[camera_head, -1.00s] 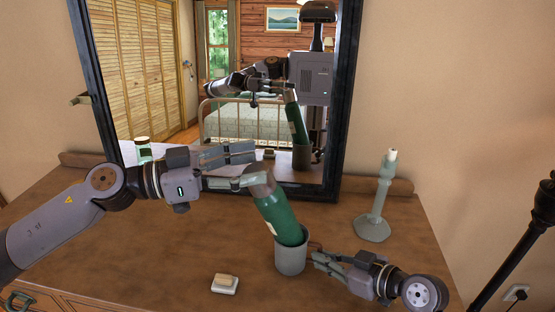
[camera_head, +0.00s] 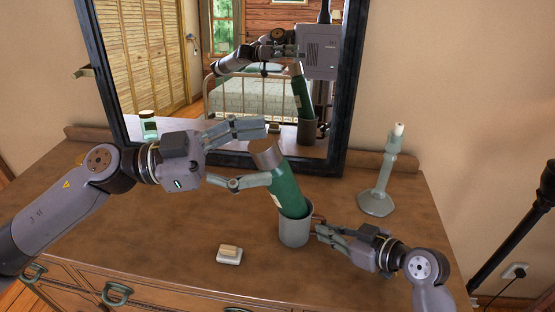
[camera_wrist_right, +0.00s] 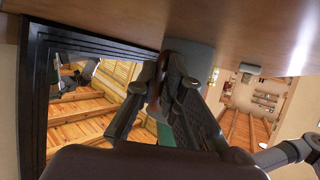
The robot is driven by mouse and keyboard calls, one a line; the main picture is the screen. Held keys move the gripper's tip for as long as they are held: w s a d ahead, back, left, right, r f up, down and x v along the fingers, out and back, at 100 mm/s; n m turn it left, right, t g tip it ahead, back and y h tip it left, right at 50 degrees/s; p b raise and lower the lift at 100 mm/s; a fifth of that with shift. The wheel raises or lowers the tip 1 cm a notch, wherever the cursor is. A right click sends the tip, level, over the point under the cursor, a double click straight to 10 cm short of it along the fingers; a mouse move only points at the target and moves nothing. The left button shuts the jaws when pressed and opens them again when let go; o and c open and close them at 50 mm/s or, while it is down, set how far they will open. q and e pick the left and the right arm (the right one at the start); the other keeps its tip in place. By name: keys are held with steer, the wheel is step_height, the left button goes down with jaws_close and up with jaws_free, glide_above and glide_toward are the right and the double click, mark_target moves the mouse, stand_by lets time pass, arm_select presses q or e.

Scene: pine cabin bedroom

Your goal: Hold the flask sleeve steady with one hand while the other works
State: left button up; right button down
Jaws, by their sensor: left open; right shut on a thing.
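The green flask (camera_head: 289,192) with a brown cap (camera_head: 265,150) stands tilted, its top leaning left, with its lower end inside the grey flask sleeve (camera_head: 294,232). The sleeve stands on the dresser top and also shows in the right wrist view (camera_wrist_right: 192,54). My left gripper (camera_head: 264,155) is open at the flask's top, one finger above the cap and the other at the flask's left side; contact is unclear. My right gripper (camera_head: 319,233) is shut on the sleeve's handle, at its right side. The grip is partly hidden by my fingers in the right wrist view (camera_wrist_right: 165,92).
A pale green candlestick (camera_head: 378,180) stands at the right of the dresser (camera_head: 180,235). A small soap-like block on a dish (camera_head: 229,255) lies in front of the sleeve. A dark pole (camera_head: 515,238) is at far right.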

arm_select(q)
steer(key=s+d+f+t+h, duration=0.1)
steer(key=s+d+f+h, duration=0.1)
steer(key=d, duration=0.2)
steer(key=n+t+y, duration=1.4)
steer(key=n+y, duration=0.1)
steer(key=n, duration=0.4)
glide_toward(284, 209)
steer(key=w, duration=0.2)
steer(key=x, duration=0.5)
steer(key=shift+w+d, duration=0.1)
steer(key=shift+w, duration=0.15)
steer(key=shift+d+x, duration=0.15)
steer(key=shift+x, duration=1.25)
steer(key=shift+d+x, duration=0.15)
steer(key=shift+x, duration=1.2)
steer(key=shift+s, duration=0.1)
steer(key=shift+c, duration=0.4)
